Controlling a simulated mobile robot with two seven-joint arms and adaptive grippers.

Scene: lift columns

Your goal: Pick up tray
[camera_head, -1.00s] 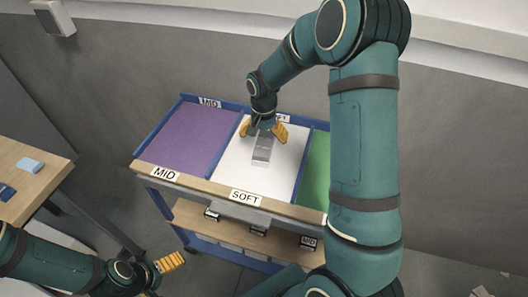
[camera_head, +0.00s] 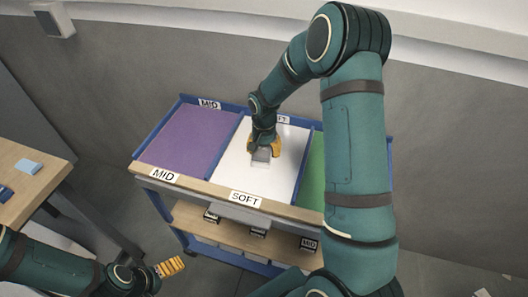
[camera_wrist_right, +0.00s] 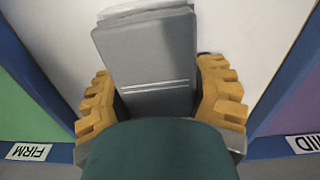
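A grey, flat-sided item (camera_head: 261,156), the only tray-like thing I can make out, rests in the white SOFT section (camera_head: 290,160) of the cart top. In the right wrist view the grey item (camera_wrist_right: 150,62) stands between the orange fingers, one along each side, and they appear to touch it. My right gripper (camera_head: 264,148) is shut on it from above; the hand hides part of it in the head view. My left gripper (camera_head: 170,267) is low at the left, away from the cart and empty; its finger gap does not show clearly.
A purple MID section (camera_head: 187,138) lies left of the white one, a green section (camera_head: 315,170) right, with blue dividers between. A lower wooden shelf (camera_head: 235,232) has labels. A wooden table (camera_head: 35,185) with blue items stands at the left. A grey wall is behind.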

